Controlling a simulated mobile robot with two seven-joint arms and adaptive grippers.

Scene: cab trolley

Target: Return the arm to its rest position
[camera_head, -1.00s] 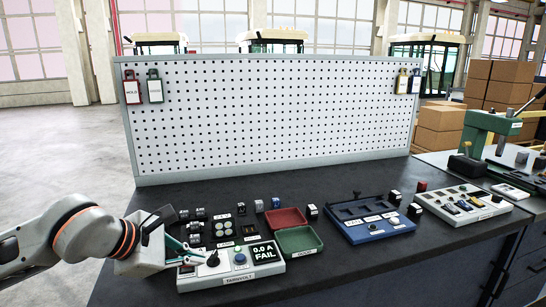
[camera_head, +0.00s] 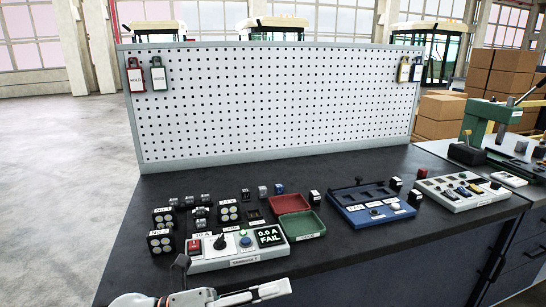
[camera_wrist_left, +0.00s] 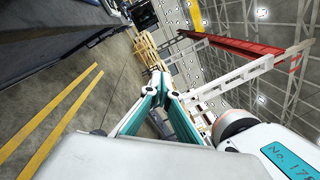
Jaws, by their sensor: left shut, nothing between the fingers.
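My left gripper (camera_wrist_left: 160,78) is shut and empty in the left wrist view. Its teal-padded fingers come together at the tips, with only floor and the hall structure beyond. In the head view, part of my left arm and hand shows low at the bottom edge, in front of the bench; the rest is cut off. It is apart from the tester box (camera_head: 240,249), whose screen reads "0.0 A FAIL". My right gripper is not in view.
The dark bench holds a red tray (camera_head: 289,203), a green tray (camera_head: 302,225), a blue fixture (camera_head: 372,206) and a grey panel box (camera_head: 464,191). Several small blocks stand left of the trays. A pegboard (camera_head: 280,100) closes off the back. Open floor (camera_head: 60,190) lies to the left.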

